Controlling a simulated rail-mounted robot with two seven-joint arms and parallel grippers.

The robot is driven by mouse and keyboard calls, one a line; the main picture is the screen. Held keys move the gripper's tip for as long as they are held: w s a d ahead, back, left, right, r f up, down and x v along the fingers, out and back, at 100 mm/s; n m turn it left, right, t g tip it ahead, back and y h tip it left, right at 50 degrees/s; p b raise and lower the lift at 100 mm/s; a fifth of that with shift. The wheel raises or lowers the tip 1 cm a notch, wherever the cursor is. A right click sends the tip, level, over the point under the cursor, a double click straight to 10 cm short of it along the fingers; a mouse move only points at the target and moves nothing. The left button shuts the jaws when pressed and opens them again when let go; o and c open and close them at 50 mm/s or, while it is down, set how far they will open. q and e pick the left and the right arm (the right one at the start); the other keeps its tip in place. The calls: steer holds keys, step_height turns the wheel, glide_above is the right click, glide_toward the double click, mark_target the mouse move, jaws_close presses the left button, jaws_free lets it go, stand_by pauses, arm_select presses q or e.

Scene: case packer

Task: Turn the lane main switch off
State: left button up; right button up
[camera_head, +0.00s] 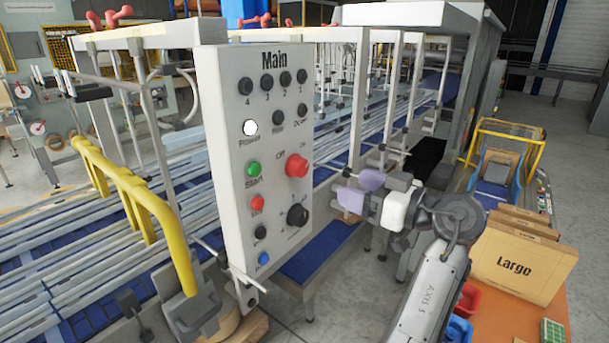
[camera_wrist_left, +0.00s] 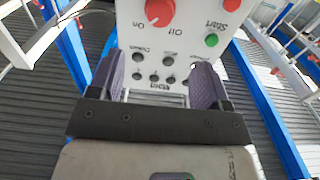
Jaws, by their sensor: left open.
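The main switch is a red rotary knob (camera_head: 297,166) on the grey panel (camera_head: 232,210) headed "Main". "Off" and "On" are printed above it. In the wrist view the panel appears upside down, and the red knob (camera_wrist_left: 160,12) is at the top edge; its white mark appears to lean toward "On". My left gripper (camera_head: 348,188), with purple fingers, is open and empty, to the right of the knob and slightly lower in the head view, apart from it. In the wrist view the open fingers (camera_wrist_left: 156,78) flank the panel's titled end. My right gripper is not in view.
Green start (camera_head: 253,169) and red (camera_head: 257,202) buttons and a black selector (camera_head: 297,215) sit near the knob. A yellow rail (camera_head: 128,185) stands left of the panel. Conveyor lanes run behind. A "Large" carton (camera_head: 522,258) stands at right on an orange surface.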

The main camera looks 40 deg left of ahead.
mark_target(305, 169)
arm_select(q)
steer(key=a, duration=0.4)
steer(key=a+p, duration=0.1)
steer(key=a, duration=0.7)
steer(key=shift+s+a+p, duration=0.25)
steer(key=shift+a+p, duration=0.1)
steer(key=shift+p, duration=0.05)
steer(key=c, duration=0.9)
